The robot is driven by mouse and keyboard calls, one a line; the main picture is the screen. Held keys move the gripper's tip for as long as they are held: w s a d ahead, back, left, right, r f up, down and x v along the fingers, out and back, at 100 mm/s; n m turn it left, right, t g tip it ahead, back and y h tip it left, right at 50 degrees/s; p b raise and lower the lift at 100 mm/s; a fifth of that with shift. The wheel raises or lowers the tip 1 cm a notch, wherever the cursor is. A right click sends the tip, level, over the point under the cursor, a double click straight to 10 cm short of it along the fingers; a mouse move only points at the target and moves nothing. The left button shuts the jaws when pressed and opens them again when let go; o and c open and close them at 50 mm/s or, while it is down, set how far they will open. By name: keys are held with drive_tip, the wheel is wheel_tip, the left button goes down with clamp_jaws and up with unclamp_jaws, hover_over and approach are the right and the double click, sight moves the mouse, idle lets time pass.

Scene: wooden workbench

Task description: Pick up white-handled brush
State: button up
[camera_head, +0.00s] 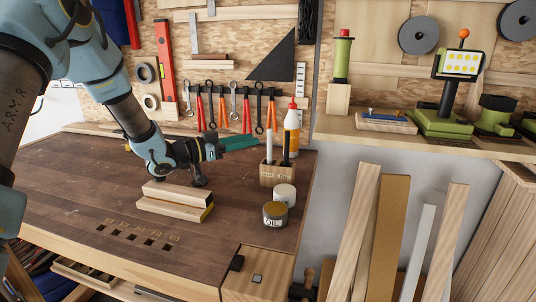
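A wooden holder (277,175) stands at the right part of the workbench (75,175). A slim white upright handle (269,147) rises from its left side, which looks like the white-handled brush; its lower end is hidden in the holder. A dark handle (286,148) stands beside it. My gripper (208,161) is to the left of the holder, above the bench and apart from the white handle. Its dark fingers are small and partly overlap the background, so I cannot tell how far they are apart.
Stacked wooden blocks (175,207) lie below my gripper. A tin (275,214) and a white-lidded jar (285,194) stand in front of the holder. A glue bottle (292,130) stands behind it. A green object (238,143) lies behind my gripper. The bench's left side is clear.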

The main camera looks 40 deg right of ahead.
sight(270, 136)
drive_tip(key=p+x, duration=0.3)
drive_tip(key=x, duration=0.4)
drive_tip(key=shift+s+d+f, duration=0.1)
drive_tip(key=shift+s+d, duration=0.05)
drive_tip(key=shift+d, duration=0.1)
clamp_jaws()
idle(1.1)
